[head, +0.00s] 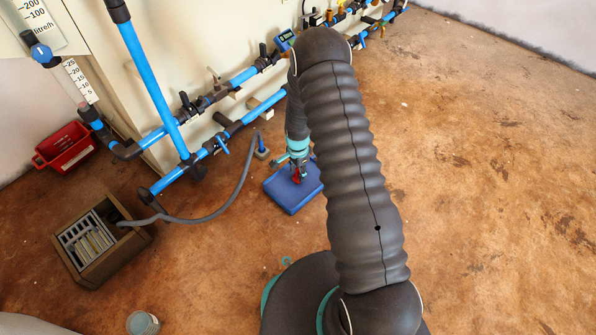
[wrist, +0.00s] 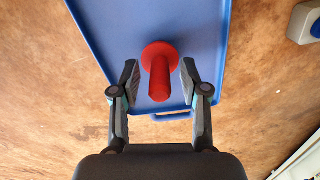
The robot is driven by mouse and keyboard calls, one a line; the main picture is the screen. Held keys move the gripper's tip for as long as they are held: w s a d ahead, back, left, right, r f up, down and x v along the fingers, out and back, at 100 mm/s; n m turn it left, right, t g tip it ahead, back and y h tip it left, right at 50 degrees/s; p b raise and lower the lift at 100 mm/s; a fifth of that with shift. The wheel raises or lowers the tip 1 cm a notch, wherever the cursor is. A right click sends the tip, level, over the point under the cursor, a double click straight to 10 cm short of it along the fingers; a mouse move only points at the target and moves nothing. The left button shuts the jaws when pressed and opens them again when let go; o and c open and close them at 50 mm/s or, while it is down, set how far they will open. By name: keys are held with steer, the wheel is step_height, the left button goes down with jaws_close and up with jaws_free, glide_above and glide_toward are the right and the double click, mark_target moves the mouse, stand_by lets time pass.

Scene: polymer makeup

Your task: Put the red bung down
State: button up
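The red bung (wrist: 160,84) has a round flange at its far end and a narrower stem pointing toward the wrist camera. It appears to stand on the blue tray (wrist: 105,25), near the handle edge. My gripper (wrist: 160,67) is open, with one finger on each side of the bung and a visible gap on both sides. In the head view, my gripper (head: 299,167) is low over the blue tray (head: 290,199) on the floor, and only a small red part of the bung (head: 296,178) shows; my arm hides some of the area.
Blue pipes with black valves (head: 190,165) run along the wall beside the tray. A grey hose (head: 215,213) leads to a brown box (head: 92,270) at left. A red crate (head: 66,146) stands by the wall. The brown floor at right is clear.

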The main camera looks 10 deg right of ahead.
step_height(320, 180, up, 26)
steer(key=s+n+t+p, duration=0.1)
steer(key=s+n+p, duration=0.1)
steer(key=n, duration=0.1)
steer(key=s+r+n+t, duration=0.1)
steer(key=s+r+n, duration=0.1)
steer(key=s+r, duration=0.35)
steer(key=s+r+n+t, duration=0.1)
steer(key=s+r, duration=0.1)
steer(key=r, duration=0.7)
steer(key=s+r+n+t, duration=0.1)
steer(key=s+r+n, duration=0.2)
steer(key=s, duration=0.7)
steer(key=s+r+n+t, duration=0.1)
steer(key=s+r+n, duration=0.3)
steer(key=s+r, duration=0.3)
steer(key=s, duration=0.4)
steer(key=shift+s+r+n+t, duration=0.15)
steer(key=shift+r+n+t, duration=0.15)
steer(key=shift+r, duration=0.1)
steer(key=shift+a, duration=0.1)
